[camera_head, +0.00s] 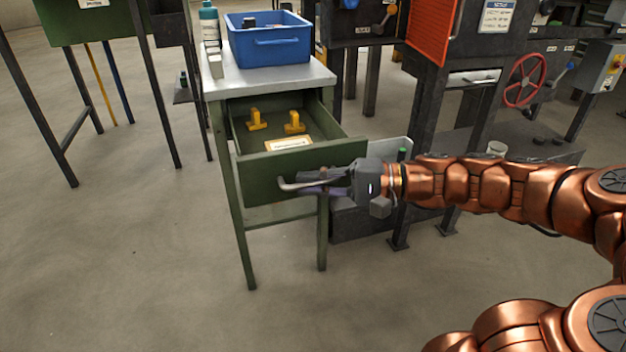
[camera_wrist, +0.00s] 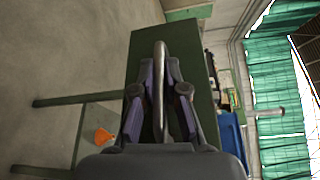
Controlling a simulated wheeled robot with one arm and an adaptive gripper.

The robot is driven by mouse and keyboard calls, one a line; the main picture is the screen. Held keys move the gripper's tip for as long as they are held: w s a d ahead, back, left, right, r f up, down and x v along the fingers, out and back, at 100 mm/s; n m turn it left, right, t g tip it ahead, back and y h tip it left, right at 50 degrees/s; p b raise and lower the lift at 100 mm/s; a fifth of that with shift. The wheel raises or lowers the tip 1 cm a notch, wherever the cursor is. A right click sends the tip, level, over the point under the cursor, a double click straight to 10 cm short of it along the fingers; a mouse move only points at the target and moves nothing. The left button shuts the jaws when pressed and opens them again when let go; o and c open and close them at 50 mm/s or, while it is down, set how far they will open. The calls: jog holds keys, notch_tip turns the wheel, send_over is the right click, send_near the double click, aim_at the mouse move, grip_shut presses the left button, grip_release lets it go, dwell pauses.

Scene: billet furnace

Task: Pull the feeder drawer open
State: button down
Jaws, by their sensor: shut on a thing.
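The feeder drawer (camera_head: 250,172) is green and stands pulled out from under the grey top of a small green table. Inside it are two yellow pieces (camera_head: 294,122) and a pale label card with a yellow border (camera_head: 289,144). Its metal bar handle (camera_head: 292,187) runs across the front. My gripper (camera_head: 322,184) is at the drawer front with its fingers around the handle. In the wrist view the handle (camera_wrist: 159,70) lies between the two closed fingers, in front of the green drawer face (camera_wrist: 205,110). The fingers hide part of the handle.
A blue bin (camera_head: 268,50) and a bottle (camera_head: 209,22) stand on the tabletop (camera_head: 222,82). A dark machine with a red wheel (camera_head: 525,80) is at the right, behind my arm. The floor in front and to the left is clear.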

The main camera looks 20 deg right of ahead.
jog(key=c, duration=1.2)
grip_release()
jog(key=shift+d, duration=0.1)
jog(key=v, duration=1.2)
jog(key=s+a+r+n+g+h+p, duration=0.25)
jog(key=s+a+r+g+p, duration=0.35)
jog(key=p, duration=0.5)
jog(key=s+a+r+n+g+h+p, duration=0.2)
jog(key=s+a+r+h+p, duration=0.2)
jog(key=a+r+p, duration=0.45)
jog(key=s+d+r+n+h+p, duration=0.1)
jog(key=s+d+r+h+p, duration=0.2)
jog(key=r+p, duration=0.4)
jog(key=s+d+r+n+h+p, duration=0.1)
jog(key=s+d+r+h+p, duration=0.2)
jog(key=p, duration=1.4)
jog(key=s+r+h, duration=0.3)
jog(key=s, duration=0.1)
jog(key=shift+s+d+r, duration=0.3)
jog(key=shift+r, duration=0.1)
